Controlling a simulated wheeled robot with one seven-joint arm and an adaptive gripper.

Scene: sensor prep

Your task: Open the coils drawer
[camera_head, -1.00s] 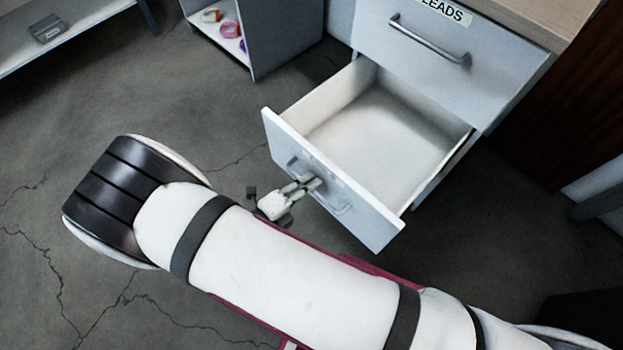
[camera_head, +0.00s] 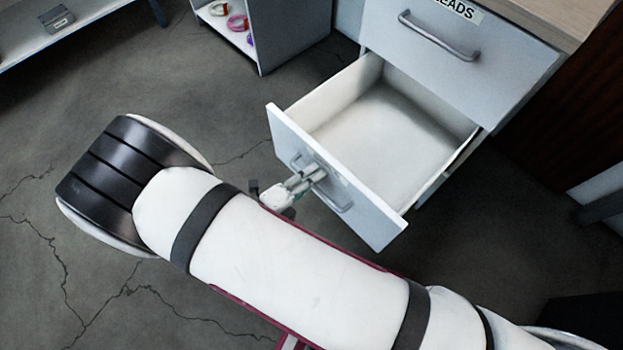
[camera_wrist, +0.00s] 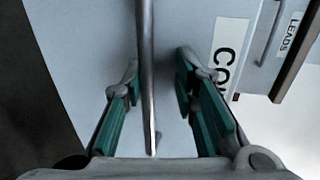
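The lower drawer (camera_head: 345,190) is pulled well out of the cabinet and looks empty inside. In the wrist view its front (camera_wrist: 180,25) bears a label (camera_wrist: 228,60) of which only the first letters, "CO", show clearly. My gripper (camera_head: 312,172) is at the drawer's bar handle (camera_head: 336,200). In the wrist view the handle (camera_wrist: 148,70) runs between the two fingers of my gripper (camera_wrist: 158,72), nearer the left one. Gaps show on both sides of the bar, so the fingers are open around it, not clamped. My arm hides part of the floor before the drawer.
The LEADS drawer (camera_head: 455,65) above is shut, with its own bar handle (camera_head: 440,37). A grey shelf unit (camera_head: 285,40) with colored rings stands behind to the left. A low bench (camera_head: 90,40) is at the upper left. The floor (camera_head: 110,90) left of the drawer is clear.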

